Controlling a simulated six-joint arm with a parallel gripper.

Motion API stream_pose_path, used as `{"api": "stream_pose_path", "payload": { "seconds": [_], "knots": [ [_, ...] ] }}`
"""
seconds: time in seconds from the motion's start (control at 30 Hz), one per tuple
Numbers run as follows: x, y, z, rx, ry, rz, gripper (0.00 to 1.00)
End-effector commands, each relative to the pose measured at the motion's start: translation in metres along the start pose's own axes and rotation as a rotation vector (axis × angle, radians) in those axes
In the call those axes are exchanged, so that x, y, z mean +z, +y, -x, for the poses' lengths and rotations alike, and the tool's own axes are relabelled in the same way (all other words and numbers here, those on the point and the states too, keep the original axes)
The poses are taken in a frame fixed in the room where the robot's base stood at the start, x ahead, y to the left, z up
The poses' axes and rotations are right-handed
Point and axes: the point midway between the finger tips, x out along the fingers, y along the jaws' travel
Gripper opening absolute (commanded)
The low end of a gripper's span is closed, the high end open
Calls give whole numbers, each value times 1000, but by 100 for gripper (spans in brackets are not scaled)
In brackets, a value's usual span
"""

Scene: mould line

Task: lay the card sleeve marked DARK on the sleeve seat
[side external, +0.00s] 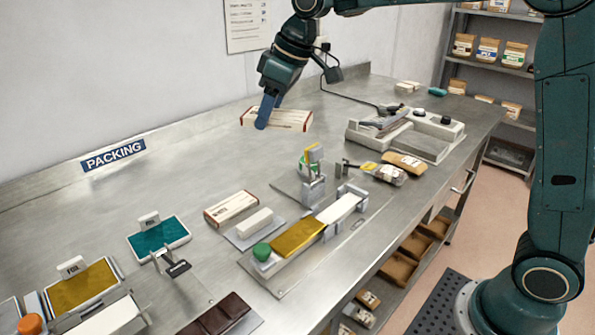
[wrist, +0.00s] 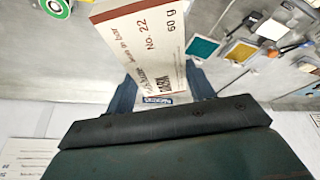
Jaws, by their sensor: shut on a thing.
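The card sleeve marked DARK (side external: 292,119) is cream with red-brown edges. My gripper (side external: 265,119) is shut on it and holds it above the back of the steel bench. In the wrist view the sleeve (wrist: 147,42) shows "No. 22", "60 g" and DARK between my blue fingers (wrist: 162,88). A second cream sleeve (side external: 231,208) lies on the bench left of centre; its print is too small to read. No sleeve seat is clearly marked; a long grey fixture (side external: 285,262) holds a gold piece (side external: 298,238) and a white piece (side external: 339,209).
A white bar (side external: 254,222) lies on a grey plate beside the fixture. Teal (side external: 160,238) and gold FOIL (side external: 82,288) pads are at left. A grey machine (side external: 432,135) and packets (side external: 404,162) are at right. The bench below the held sleeve is largely clear.

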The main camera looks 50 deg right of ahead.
Motion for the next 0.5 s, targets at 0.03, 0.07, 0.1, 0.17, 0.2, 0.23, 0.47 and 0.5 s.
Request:
{"api": "stream_pose_path", "payload": {
  "seconds": [0.03, 0.07, 0.1, 0.17, 0.2, 0.23, 0.47, 0.5],
  "knots": [
    [8, 6, 3, 24, 1, -56, 33],
    [12, 9, 4, 38, 1, -89, 33],
    [17, 13, 5, 54, 0, -130, 33],
    [25, 19, 6, 78, 0, -188, 33],
    [30, 23, 8, 93, 1, -223, 33],
    [34, 25, 9, 103, 1, -248, 33],
    [64, 43, 16, 173, 1, -417, 33],
    [70, 46, 18, 184, 1, -443, 33]
  ]
}}
